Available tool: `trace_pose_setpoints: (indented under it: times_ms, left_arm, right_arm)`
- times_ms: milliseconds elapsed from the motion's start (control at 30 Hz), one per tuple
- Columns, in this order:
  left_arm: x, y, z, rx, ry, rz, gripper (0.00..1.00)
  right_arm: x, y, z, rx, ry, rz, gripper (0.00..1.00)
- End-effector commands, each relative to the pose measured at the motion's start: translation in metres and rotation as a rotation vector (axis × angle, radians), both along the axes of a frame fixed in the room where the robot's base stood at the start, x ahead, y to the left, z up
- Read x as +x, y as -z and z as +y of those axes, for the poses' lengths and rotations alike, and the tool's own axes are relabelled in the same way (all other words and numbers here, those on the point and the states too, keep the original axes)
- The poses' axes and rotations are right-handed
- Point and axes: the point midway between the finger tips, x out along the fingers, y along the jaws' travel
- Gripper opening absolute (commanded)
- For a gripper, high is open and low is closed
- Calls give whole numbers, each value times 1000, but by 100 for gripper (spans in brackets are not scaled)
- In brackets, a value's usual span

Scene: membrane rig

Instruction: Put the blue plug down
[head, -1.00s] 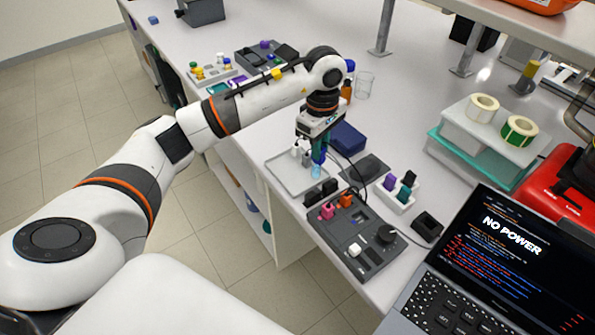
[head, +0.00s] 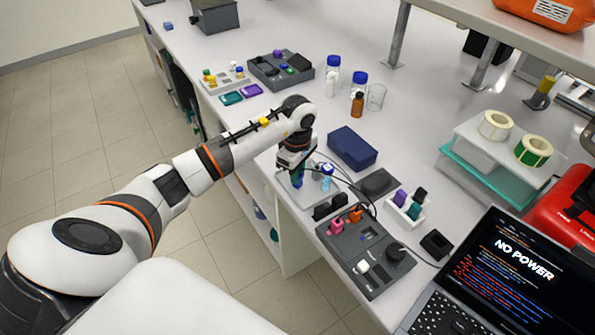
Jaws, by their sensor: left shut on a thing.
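My left gripper (head: 297,172) points down over the left part of a light grey tray (head: 313,205). It is shut on the blue plug (head: 298,181), which shows as a small blue piece between the fingers. The arm and fingers hide part of the plug, and I cannot tell whether it touches the tray. A small vial with a blue cap (head: 327,170) stands just right of the gripper. My right gripper is not in view.
A grey control box (head: 366,255) with pink and orange plugs and a knob stands in front. Right of the tray are a dark blue box (head: 352,147), a dark pad (head: 379,183) and a white plug holder (head: 404,211). A laptop (head: 495,270) reads NO POWER.

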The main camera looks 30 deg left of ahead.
Motion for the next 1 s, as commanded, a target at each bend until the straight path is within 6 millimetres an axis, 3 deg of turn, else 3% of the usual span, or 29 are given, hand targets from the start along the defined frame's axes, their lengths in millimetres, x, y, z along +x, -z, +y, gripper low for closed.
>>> trace_pose_setpoints:
  times_ms: [400, 433, 567, 933, 1000]
  left_arm:
    - [0, 12, 0, 1, 1, -1, 0]
    - [0, 12, 0, 1, 1, -1, 20]
    - [0, 11, 0, 1, 1, -1, 41]
    - [0, 5, 0, -1, 1, -1, 41]
    - [1, -1, 0, 1, 1, -5, 41]
  right_arm:
    - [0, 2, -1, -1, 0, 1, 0]
    - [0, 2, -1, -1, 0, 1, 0]
    - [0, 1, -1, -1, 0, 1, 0]
    - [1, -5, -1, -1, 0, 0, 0]
    - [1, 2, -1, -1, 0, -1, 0]
